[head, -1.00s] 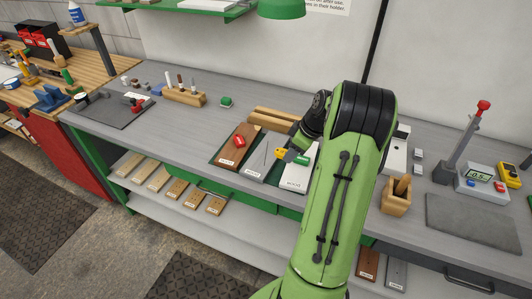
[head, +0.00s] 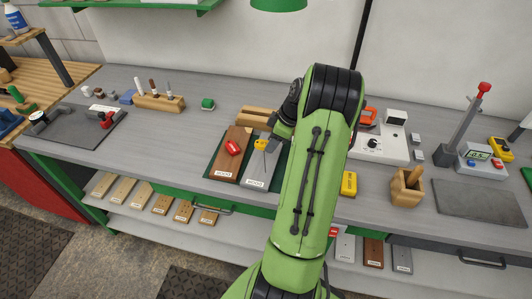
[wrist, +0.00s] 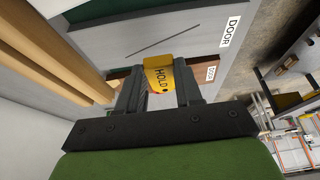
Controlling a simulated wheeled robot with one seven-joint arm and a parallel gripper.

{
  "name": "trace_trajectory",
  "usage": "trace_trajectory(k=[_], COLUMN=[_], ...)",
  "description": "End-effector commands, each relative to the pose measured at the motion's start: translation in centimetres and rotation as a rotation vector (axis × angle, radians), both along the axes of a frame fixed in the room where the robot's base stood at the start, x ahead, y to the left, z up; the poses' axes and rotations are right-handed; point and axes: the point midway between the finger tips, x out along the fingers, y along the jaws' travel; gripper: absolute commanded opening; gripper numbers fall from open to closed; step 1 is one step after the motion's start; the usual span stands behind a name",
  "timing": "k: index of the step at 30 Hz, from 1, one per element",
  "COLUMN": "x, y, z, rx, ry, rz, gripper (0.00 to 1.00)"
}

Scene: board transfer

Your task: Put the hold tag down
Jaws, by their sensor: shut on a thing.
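The yellow hold tag (wrist: 160,75) is between the two fingertips of my gripper (wrist: 158,68), which is shut on it. I cannot tell whether the tag touches the board. My arm hides most of the gripper in the head view. The grey board (wrist: 185,35) lies beyond the fingertips in the wrist view, beside a label reading DOOR.
A brown board (head: 229,163) with a red piece (head: 233,147) on it lies left of the grey one. Wooden bars (head: 257,114) lie behind. A yellow block (head: 349,184) and wooden holder (head: 407,187) stand to the right.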

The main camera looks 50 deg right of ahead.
Motion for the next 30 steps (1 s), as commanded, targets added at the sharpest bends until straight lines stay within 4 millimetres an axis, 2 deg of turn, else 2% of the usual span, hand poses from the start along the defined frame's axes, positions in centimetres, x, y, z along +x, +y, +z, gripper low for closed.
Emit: trace_trajectory(k=[9,19,20,24,30], x=[0.1,0.1,0.1,0.1,0.1], y=[0.1,0.0,0.0,0.0,0.0], z=[-5.0,-5.5,-5.5,-5.4,-5.4], rx=[0.001,-0.002,-0.002,-0.002,-0.002], ry=[0.0,-0.001,-0.001,-0.001,-0.001], rz=[0.003,0.001,0.001,0.001,0.001], gripper=[0.06,0.06,0.38,0.59,0.6])
